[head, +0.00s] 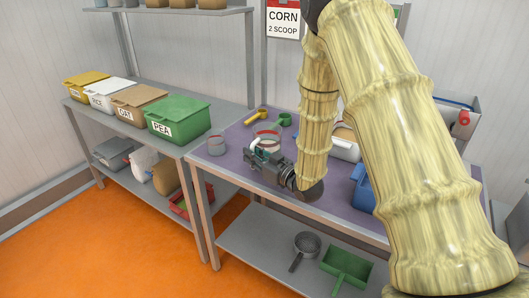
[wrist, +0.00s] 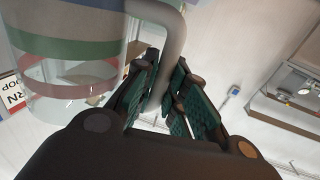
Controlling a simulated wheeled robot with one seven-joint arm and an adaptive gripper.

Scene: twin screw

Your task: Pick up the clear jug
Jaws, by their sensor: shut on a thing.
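The clear jug (wrist: 70,50) fills the upper left of the wrist view, with blue, green and red bands. Its pale grey handle (wrist: 172,55) runs down between the green-padded fingers of my gripper (wrist: 165,95). My gripper is shut on this handle. In the head view the jug (head: 268,136) is at the purple-topped table, just behind my gripper (head: 252,156). My gripper partly hides it, and I cannot tell whether its base touches the table.
A smaller clear container (head: 217,145) stands left of the jug. A yellow scoop (head: 256,115) and a green scoop (head: 285,119) lie behind. A blue bin (head: 362,190) is to the right. Lidded bins, including a green one (head: 179,117), line the left bench.

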